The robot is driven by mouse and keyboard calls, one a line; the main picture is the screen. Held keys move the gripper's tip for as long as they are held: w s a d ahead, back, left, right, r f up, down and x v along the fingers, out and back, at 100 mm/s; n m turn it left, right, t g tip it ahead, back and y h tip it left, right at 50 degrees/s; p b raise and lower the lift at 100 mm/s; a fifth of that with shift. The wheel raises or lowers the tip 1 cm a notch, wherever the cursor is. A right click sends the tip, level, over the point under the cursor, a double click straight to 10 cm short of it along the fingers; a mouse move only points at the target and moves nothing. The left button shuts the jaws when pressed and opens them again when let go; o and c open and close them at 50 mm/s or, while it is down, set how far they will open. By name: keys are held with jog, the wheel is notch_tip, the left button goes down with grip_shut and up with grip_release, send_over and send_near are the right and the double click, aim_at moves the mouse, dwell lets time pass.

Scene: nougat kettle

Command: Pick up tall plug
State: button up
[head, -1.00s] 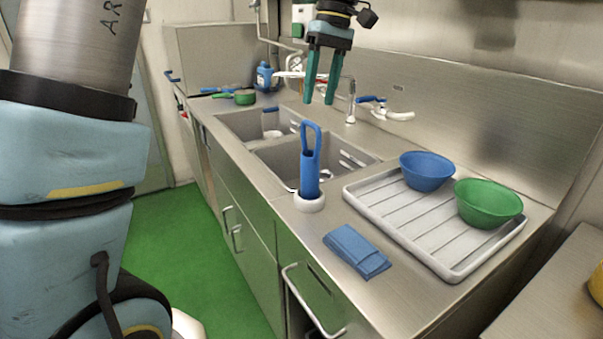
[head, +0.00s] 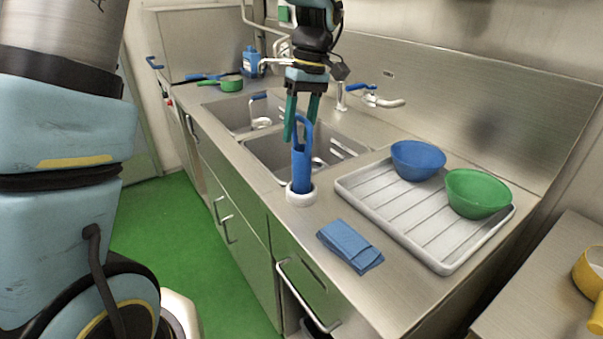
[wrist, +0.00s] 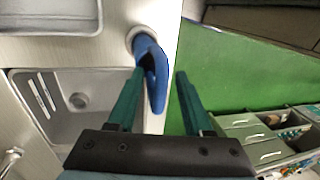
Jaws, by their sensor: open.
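The tall plug (head: 300,168) is a blue upright cylinder with a loop handle on top. It stands in a white ring-shaped base (head: 299,198) on the counter beside the sink. My gripper (head: 299,131) points down over it with its two teal fingers apart and nothing clamped. In the head view the fingers overlap the loop. In the wrist view the blue plug (wrist: 158,88) shows between the fingers (wrist: 160,72), closer to the left finger, which hides part of it. I cannot tell whether a finger touches the loop.
A double sink (head: 262,150) lies behind the plug. A white drainer tray (head: 400,222) holds a blue bowl (head: 418,160) and a green bowl (head: 478,193) to the right. A folded blue cloth (head: 349,246) lies in front. A tap (head: 378,98) stands behind the sink.

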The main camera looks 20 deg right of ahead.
jog(key=shift+a+f, duration=0.1)
jog(key=shift+f, duration=0.45)
grip_shut()
dwell(1.0)
